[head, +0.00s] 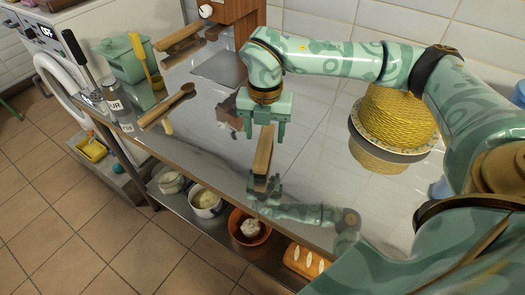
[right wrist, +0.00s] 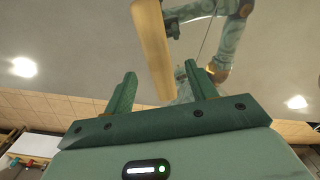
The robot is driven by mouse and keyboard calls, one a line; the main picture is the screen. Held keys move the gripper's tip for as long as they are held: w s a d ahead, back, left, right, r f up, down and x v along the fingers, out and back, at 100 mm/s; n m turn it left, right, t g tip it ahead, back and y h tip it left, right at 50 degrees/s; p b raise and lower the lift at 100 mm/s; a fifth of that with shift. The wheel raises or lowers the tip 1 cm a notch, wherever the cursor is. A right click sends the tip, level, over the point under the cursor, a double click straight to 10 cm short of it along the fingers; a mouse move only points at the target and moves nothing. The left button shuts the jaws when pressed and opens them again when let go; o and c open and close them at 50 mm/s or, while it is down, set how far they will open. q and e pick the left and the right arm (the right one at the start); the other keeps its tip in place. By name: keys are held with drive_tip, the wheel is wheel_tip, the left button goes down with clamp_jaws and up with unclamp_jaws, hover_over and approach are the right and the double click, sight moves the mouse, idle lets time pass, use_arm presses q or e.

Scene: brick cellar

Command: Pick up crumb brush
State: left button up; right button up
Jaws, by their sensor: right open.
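A long pale wooden piece with a darker side, which looks like the crumb brush (head: 263,152), lies on the shiny steel table (head: 310,165) close to the front edge. No bristles can be made out. My right gripper (head: 265,135) is open and empty, just above the far part of the brush. In the right wrist view, the brush (right wrist: 152,45) shows beyond the gap between the open fingers (right wrist: 160,72), a little left of its middle. The fingers appear apart from it. My left gripper is not in view.
A yellow woven dome (head: 398,118) on a plate stands at right. A wooden spoon-like tool (head: 167,106) and a green pot (head: 120,60) are at left. A small brown object (head: 229,116) is beside the gripper. A lower shelf holds pots (head: 205,202). The tabletop mirrors my arm.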

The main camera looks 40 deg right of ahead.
sight(264, 142)
wheel_tip(264, 142, down, 7)
drive_tip(key=shift+w+r+b, duration=0.15)
drive_tip(key=shift+b, duration=1.1)
drive_tip(key=shift+r, duration=0.15)
drive_tip(key=c, duration=1.2)
drive_tip(key=shift+r, duration=0.3)
wheel_tip(264, 142, up, 2)
drive_tip(key=shift+r+p, duration=0.25)
drive_tip(key=shift+p, duration=0.6)
drive_tip(key=a+r, duration=0.1)
drive_tip(key=r, duration=0.1)
drive_tip(key=s+a+r+p, duration=0.2)
drive_tip(key=r, duration=0.1)
drive_tip(key=shift+a+r, duration=0.3)
drive_tip(key=shift+a, duration=0.05)
drive_tip(key=s+a+r+p, duration=0.2)
drive_tip(key=s+a+r, duration=0.2)
drive_tip(key=a, duration=0.4)
drive_tip(key=shift+s+a+r, duration=0.15)
drive_tip(key=shift+a, duration=0.2)
